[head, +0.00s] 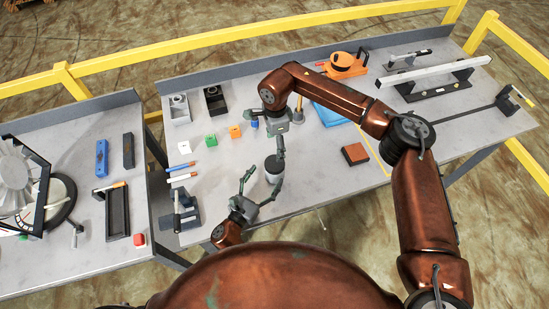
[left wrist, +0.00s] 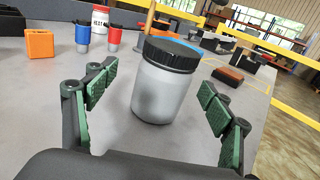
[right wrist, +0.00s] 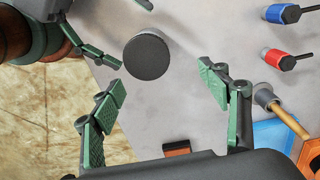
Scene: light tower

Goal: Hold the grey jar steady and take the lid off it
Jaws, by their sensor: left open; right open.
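The grey jar (left wrist: 165,92) stands upright on the table with its black ribbed lid (left wrist: 173,53) on. In the head view the jar (head: 273,178) is near the table's front middle. My left gripper (head: 264,180) is open, low, with its green-padded fingers on either side of the jar and gaps visible to both sides in the left wrist view (left wrist: 155,100). My right gripper (head: 290,150) is open and above the jar. The right wrist view looks down on the round lid (right wrist: 146,57), which lies beyond the fingertips, not between the pads.
An orange block (head: 235,131), a green block (head: 211,139) and a brown block (head: 355,154) are on the table. A clamp-like tool (head: 186,212) stands at the left edge.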

